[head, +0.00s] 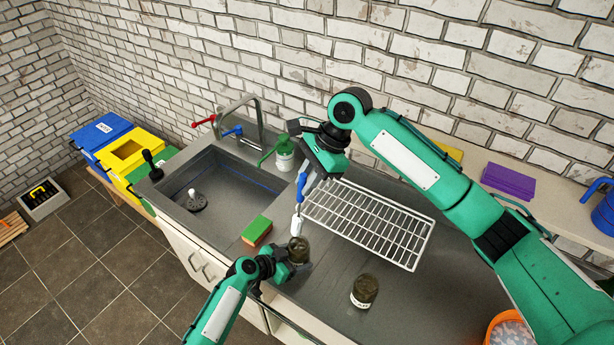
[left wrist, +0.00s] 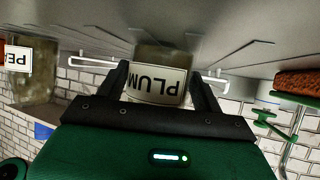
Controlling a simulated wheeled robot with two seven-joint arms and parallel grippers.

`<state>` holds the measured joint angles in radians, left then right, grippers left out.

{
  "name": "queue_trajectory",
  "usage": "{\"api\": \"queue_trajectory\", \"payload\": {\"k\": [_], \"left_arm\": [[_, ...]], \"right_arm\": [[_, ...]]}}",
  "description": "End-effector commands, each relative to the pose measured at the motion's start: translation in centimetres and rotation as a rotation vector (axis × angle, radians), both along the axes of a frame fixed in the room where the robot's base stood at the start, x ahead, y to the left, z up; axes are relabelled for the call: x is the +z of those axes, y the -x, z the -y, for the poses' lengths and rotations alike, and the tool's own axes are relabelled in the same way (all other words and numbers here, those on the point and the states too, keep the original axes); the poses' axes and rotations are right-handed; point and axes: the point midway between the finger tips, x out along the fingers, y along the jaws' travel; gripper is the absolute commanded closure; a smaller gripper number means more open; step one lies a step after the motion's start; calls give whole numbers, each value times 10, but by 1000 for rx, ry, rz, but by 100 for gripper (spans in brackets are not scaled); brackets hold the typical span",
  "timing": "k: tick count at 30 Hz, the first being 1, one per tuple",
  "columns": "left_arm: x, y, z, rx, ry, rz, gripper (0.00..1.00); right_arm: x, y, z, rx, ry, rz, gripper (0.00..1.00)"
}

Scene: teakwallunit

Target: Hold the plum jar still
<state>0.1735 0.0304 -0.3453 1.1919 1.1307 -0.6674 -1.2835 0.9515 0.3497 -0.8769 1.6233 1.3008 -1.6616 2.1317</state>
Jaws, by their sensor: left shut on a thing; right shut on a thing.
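The plum jar (head: 299,250) is a dark glass jar standing on the grey counter in front of the wire rack. In the left wrist view, which is upside down, its white label reading PLUM (left wrist: 157,84) sits between my fingers. My left gripper (head: 288,261) is shut on the jar from the front left. My right gripper (head: 311,172) is above and behind it, shut on a brush with a blue handle (head: 301,187). The brush's white head (head: 296,224) hangs down close to the jar's top; I cannot tell if they touch.
A second jar (head: 364,291) stands to the right; its label starts with PE in the left wrist view (left wrist: 18,59). A green and orange sponge (head: 257,231) lies left. The wire rack (head: 408,235), sink (head: 232,178) and green-topped bottle (head: 284,155) are behind.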

Motion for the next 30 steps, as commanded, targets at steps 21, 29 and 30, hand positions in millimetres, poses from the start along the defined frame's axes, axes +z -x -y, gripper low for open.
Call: {"api": "queue_trajectory", "payload": {"k": [21,29,30], "left_arm": [[0,0,0,0,0,0,45],[0,0,0,0,0,0,45],[0,0,0,0,0,0,45]], "right_arm": [[-79,1,0,0,0,-2,100],[-108,1,0,0,0,-2,100],[-111,1,0,0,1,-1,100]]}}
